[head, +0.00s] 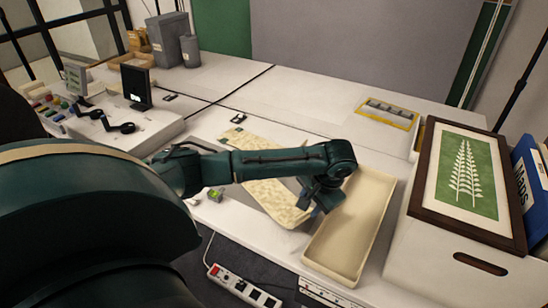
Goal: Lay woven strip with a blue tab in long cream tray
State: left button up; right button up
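A long cream tray (362,226) lies empty on the table at centre right in the head view, running from lower left to upper right. A pale, patterned woven strip (277,206) lies to its left, slanting from the upper left down toward the tray. My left arm crosses over the strip's middle and hides part of it. I cannot make out a blue tab. My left gripper (318,197) points down between the strip's near right end and the tray's left wall. Its fingers are too small and dark to tell whether they hold the strip. My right gripper is not in view.
A framed fern picture (468,172) rests on a white box (440,262) at right, beside a blue Maps box (532,180). A yellow-edged tray (388,113) stands behind the cream tray. A power strip (242,288) lies below the front edge. The back table is largely clear.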

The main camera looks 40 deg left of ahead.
aim_at(304, 217)
pick_arm(q)
jog(key=shift+s+d+x, duration=0.15)
jog(key=shift+d+x, duration=0.05)
jog(key=shift+x, duration=1.25)
jog(key=shift+s+d+x, duration=0.1)
jog(key=shift+d+x, duration=0.05)
jog(key=shift+x, duration=1.3)
jog(key=shift+f, duration=0.15)
jog(key=shift+c, duration=0.5)
grip_shut()
